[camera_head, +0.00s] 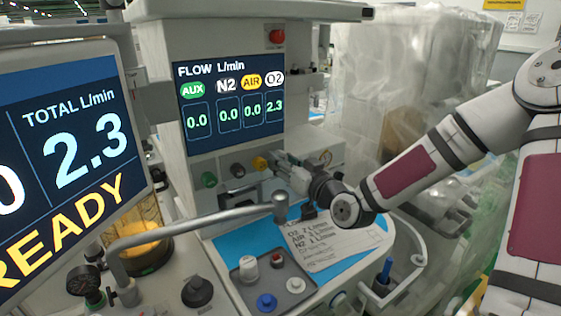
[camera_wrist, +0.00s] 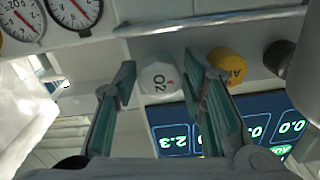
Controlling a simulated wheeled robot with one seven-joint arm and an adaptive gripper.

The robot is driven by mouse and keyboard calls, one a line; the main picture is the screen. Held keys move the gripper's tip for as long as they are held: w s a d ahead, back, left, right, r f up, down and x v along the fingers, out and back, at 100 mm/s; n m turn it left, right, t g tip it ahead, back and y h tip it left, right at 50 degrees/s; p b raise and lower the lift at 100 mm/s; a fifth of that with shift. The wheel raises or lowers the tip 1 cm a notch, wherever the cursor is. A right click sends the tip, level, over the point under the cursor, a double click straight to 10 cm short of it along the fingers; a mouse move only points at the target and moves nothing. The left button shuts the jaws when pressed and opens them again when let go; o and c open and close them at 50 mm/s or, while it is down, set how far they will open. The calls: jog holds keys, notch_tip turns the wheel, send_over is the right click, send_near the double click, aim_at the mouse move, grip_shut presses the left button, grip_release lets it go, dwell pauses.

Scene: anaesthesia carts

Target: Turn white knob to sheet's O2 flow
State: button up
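The white O2 knob (camera_wrist: 160,79) sits between the two fingertips of my gripper (camera_wrist: 160,78) in the wrist view, with a narrow gap on each side. My gripper is open. In the head view my gripper (camera_head: 284,168) is at the knob row under the flow display and hides the white knob. The flow display (camera_head: 230,98) reads O2 2.3, with AUX, N2 and AIR at 0.0. The printed sheet (camera_head: 350,243) lies on the blue worktop; its O2 line appears to read 2 L/min, in small, slanted text.
The yellow AIR knob (camera_wrist: 228,66) is close beside one finger. A black knob (camera_wrist: 279,58) is farther along, and a green knob (camera_head: 208,180) ends the row. A metal arm (camera_head: 200,222) crosses below the knobs. Gauges (camera_wrist: 73,12) are near the other finger.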

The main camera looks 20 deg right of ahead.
jog(key=shift+w+a, duration=0.2)
jog(key=shift+w, duration=0.45)
jog(key=c, duration=0.9)
jog(key=shift+s+r+m+p, duration=0.1)
jog(key=shift+r+m+p, duration=0.05)
jog(key=shift+m+p, duration=0.95)
jog(key=shift+m, duration=0.1)
jog(key=o, duration=0.9)
